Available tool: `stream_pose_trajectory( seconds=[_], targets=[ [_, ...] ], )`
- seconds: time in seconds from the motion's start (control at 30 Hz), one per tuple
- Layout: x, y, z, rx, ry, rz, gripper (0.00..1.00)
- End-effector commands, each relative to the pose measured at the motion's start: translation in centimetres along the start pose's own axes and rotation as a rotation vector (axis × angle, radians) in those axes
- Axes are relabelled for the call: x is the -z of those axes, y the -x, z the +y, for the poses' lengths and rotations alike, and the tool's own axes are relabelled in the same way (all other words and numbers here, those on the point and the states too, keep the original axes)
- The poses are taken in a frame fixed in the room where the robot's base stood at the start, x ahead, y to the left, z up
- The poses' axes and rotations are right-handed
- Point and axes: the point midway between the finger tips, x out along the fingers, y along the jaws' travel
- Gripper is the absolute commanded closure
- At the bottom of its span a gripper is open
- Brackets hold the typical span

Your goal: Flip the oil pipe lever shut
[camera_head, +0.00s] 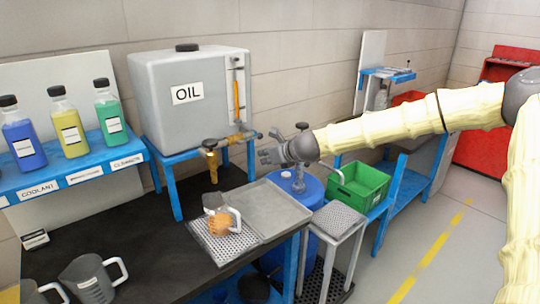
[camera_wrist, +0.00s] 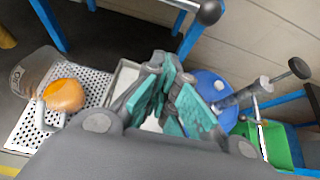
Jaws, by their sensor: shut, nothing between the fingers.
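The grey oil tank (camera_head: 175,125) stands on a blue frame in the head view. A brass tap (camera_head: 210,150) and its pipe (camera_head: 236,138) come off the tank's lower right. I cannot make out the lever's position at this size. My gripper (camera_head: 268,156) is just right of the pipe's end, apart from the brass tap. In the wrist view my gripper (camera_wrist: 168,88) has its teal-padded fingers shut with nothing between them. A dark round knob (camera_wrist: 208,12) shows at the top of the wrist view; I cannot tell whether it is the lever's end.
A jug (camera_head: 220,214) with orange liquid stands on a perforated tray plate (camera_head: 238,246), and also shows in the wrist view (camera_wrist: 62,95). A blue drum (camera_head: 290,187) with a pump stands beneath my gripper. A green crate (camera_head: 360,184) is to the right. Bottles line the left shelf.

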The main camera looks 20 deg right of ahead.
Motion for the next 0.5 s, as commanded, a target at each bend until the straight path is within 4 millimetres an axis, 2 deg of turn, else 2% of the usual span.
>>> stream_pose_trajectory(
  seconds=[0.4,0.5],
  targets=[
    [0.1,-3.6,0.1,-0.001,0.001,0.002,1.00],
    [-1.5,-3.0,0.1,0.000,0.002,0.000,1.00]
  ],
)
